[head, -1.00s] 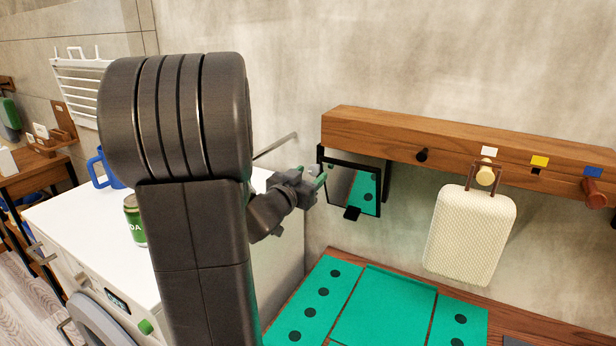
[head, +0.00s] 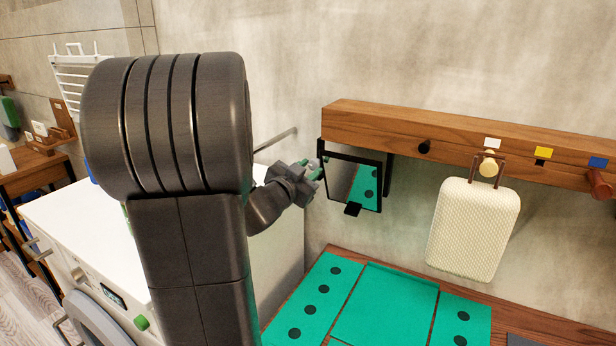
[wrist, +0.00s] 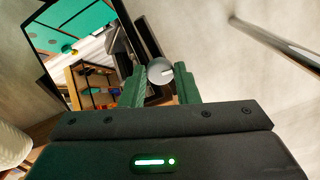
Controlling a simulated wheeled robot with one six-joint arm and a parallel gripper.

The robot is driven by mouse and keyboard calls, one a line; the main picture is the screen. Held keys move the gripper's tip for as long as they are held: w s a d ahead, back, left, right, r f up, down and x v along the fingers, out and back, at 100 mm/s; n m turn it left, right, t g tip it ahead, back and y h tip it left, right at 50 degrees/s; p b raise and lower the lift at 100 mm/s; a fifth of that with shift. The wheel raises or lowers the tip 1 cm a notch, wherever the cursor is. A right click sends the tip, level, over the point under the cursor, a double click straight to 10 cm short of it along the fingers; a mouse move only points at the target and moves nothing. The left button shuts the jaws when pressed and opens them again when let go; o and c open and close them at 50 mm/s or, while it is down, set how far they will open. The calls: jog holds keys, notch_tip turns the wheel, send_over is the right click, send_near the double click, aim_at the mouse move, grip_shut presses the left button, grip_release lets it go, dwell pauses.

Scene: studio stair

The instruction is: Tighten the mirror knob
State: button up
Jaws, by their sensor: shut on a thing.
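The mirror (head: 342,178) is a black-framed square hanging under the left end of the wooden wall rail, reflecting the green mat. In the wrist view its frame and glass (wrist: 88,45) fill the upper left, tilted in the picture. The mirror knob (wrist: 160,71) is a pale round knob with a light line on its face, at the mirror frame's side. My gripper (wrist: 160,84) has its green fingers on either side of the knob, shut on it. In the head view my gripper (head: 312,172) is at the mirror's left edge, and the knob is hard to make out there.
A metal bar (head: 275,140) sticks out from the wall near my gripper; it also shows in the wrist view (wrist: 275,45). A cream bag (head: 472,228) hangs from a rail (head: 450,143) peg. A green mat (head: 385,310) lies below. A white washer (head: 60,225) stands left.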

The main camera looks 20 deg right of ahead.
jog(key=m+b, duration=0.2)
jog(key=m, duration=0.1)
jog(key=shift+f+m, duration=0.15)
jog(key=shift+m, duration=0.25)
jog(key=m+b, duration=0.3)
jog(key=m, duration=0.1)
jog(key=shift+m, duration=0.3)
jog(key=m+b, duration=0.2)
jog(key=m, duration=0.2)
jog(key=shift+a+r+m+b, duration=0.15)
jog(key=shift+m+b, duration=0.5)
jog(key=shift+m, duration=0.4)
jog(key=shift+d+r+m+b, duration=0.1)
jog(key=shift+m+b, duration=0.5)
jog(key=shift+m, duration=0.45)
jog(key=o, duration=1)
jog(key=v, duration=1.3)
jog(key=shift+s+a, duration=0.2)
jog(key=shift+a, duration=0.15)
jog(key=shift+w+d, duration=0.1)
